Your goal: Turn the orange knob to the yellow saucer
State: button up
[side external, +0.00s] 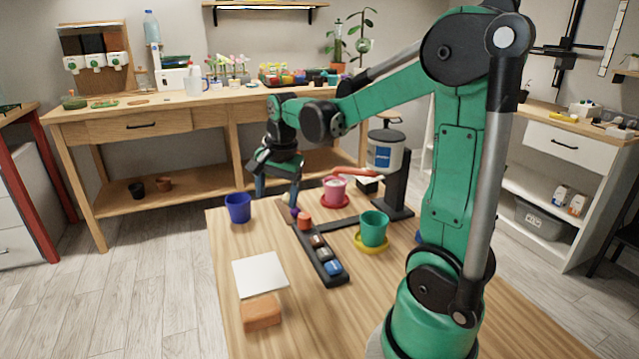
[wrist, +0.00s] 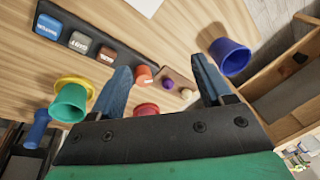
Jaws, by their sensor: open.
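The orange knob (side external: 304,220) stands on a dark strip (side external: 338,279) with brown, grey and blue blocks. It also shows in the wrist view (wrist: 142,75), close to the left fingertip. The yellow saucer (side external: 358,244) lies right of the strip under a green pot (side external: 374,228); in the wrist view the saucer (wrist: 87,84) is left of the fingers. My gripper (side external: 278,194) is open and points down near the strip's far end. In the wrist view nothing shows held between the fingers (wrist: 163,75). Whether a finger touches the knob cannot be told.
A red saucer (side external: 335,205) holds a pink pot. Behind stands a dispenser (side external: 385,157) with a reddish arm. A blue pot (side external: 238,208), white sheet (side external: 260,274) and terracotta block (side external: 262,313) are left. The near right tabletop is clear.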

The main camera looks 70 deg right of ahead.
aim_at(304, 216)
jog(key=d+f+m, duration=0.1)
jog(key=d+m, duration=0.1)
jog(key=s+d+f+m+g, duration=0.1)
jog(key=d+m, duration=0.1)
jog(key=d, duration=0.1)
jog(key=d+f+m, duration=0.2)
jog(key=m, duration=0.1)
jog(key=shift+s+d+g+y, duration=0.35)
jog(key=shift+g+y, duration=0.05)
jog(key=shift+d+f, duration=0.1)
jog(key=shift+f, duration=2.7)
grip_shut()
